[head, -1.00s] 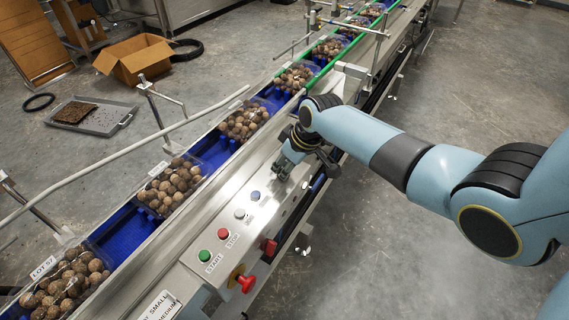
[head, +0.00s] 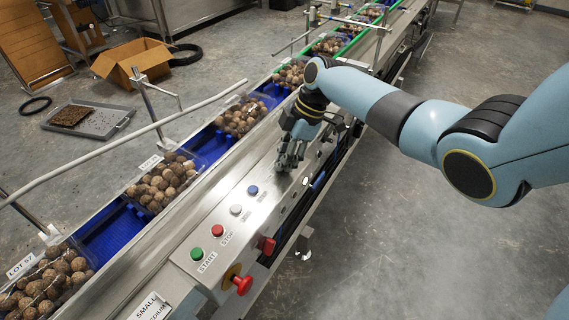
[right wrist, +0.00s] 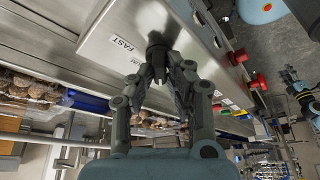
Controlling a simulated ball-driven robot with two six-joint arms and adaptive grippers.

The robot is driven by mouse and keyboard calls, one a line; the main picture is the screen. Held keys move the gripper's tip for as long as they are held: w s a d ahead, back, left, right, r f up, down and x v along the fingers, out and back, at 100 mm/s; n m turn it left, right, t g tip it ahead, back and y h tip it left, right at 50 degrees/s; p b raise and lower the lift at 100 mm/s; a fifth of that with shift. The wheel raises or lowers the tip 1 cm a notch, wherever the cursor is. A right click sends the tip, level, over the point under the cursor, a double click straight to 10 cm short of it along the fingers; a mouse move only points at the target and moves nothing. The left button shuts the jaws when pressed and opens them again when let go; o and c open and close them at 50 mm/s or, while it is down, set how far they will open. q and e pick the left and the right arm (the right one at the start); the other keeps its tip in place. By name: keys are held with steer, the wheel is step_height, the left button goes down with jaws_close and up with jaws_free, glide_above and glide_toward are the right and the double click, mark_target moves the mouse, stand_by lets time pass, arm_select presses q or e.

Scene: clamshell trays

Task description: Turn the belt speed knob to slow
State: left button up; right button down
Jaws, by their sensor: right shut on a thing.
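My right gripper (head: 289,164) is over the far end of the sloping steel control panel (head: 215,255), pointing down at it. In the right wrist view its two fingers (right wrist: 160,72) are closed around a black knob (right wrist: 156,42) on the panel. A label reading FAST (right wrist: 122,44) is printed beside the knob. The knob is hidden by the gripper in the head view, and its pointer direction cannot be made out. What looks like my left gripper (right wrist: 305,92) is small at the right edge of the right wrist view; its jaws are unclear.
Green (head: 197,253), red (head: 217,230), white (head: 236,209) and blue (head: 253,190) buttons line the panel. A red emergency-stop knob (head: 242,285) and a red switch (head: 266,245) sit near its front edge. Clamshell trays of brown round items (head: 162,184) stand on the blue belt (head: 112,237).

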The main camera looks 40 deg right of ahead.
steer(key=shift+n+g+b, duration=0.4)
steer(key=shift+n+b, duration=0.2)
steer(key=shift+n, duration=0.5)
steer(key=c, duration=1.3)
jaws_free()
steer(key=v, duration=1.2)
steer(key=shift+w, duration=0.1)
steer(key=shift+f, duration=0.1)
